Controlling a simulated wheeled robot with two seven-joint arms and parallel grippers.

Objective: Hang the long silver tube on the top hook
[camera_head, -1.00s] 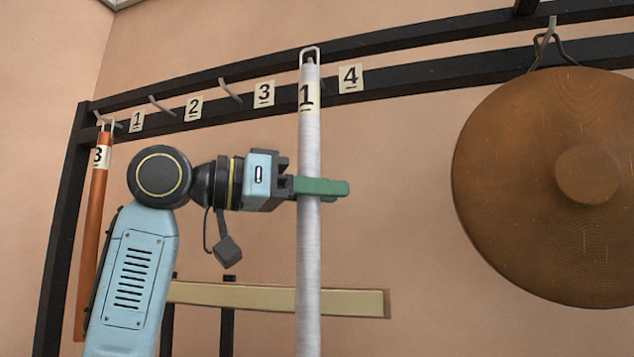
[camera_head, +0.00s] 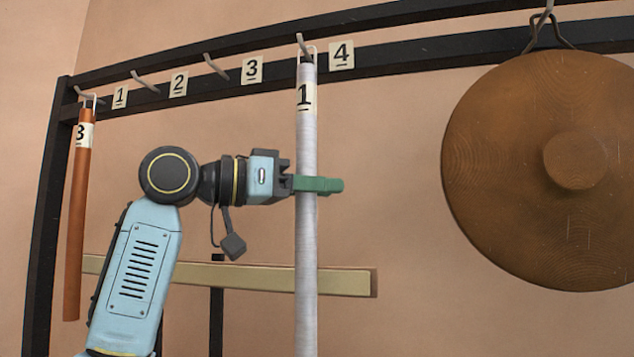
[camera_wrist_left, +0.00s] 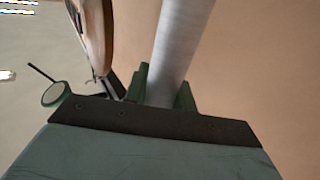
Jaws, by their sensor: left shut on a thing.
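The long silver tube (camera_head: 306,240) hangs upright in my left gripper (camera_head: 318,184), whose green fingers are shut around it below its "1" label. It also shows in the left wrist view (camera_wrist_left: 180,45) between the green fingers. A wire loop tops the tube, level with the hook (camera_head: 303,46) beside label 4. The loop and that hook overlap in the head view; I cannot tell whether the loop is on the hook. The tube's lower end is out of the picture. My right gripper is not in view.
A black rack (camera_head: 400,56) carries a row of hooks with number labels. A copper tube (camera_head: 77,230) labelled 3 hangs at the left end. A large bronze gong (camera_head: 500,170) hangs at the right. A pale wooden bar (camera_head: 240,278) runs behind the arm.

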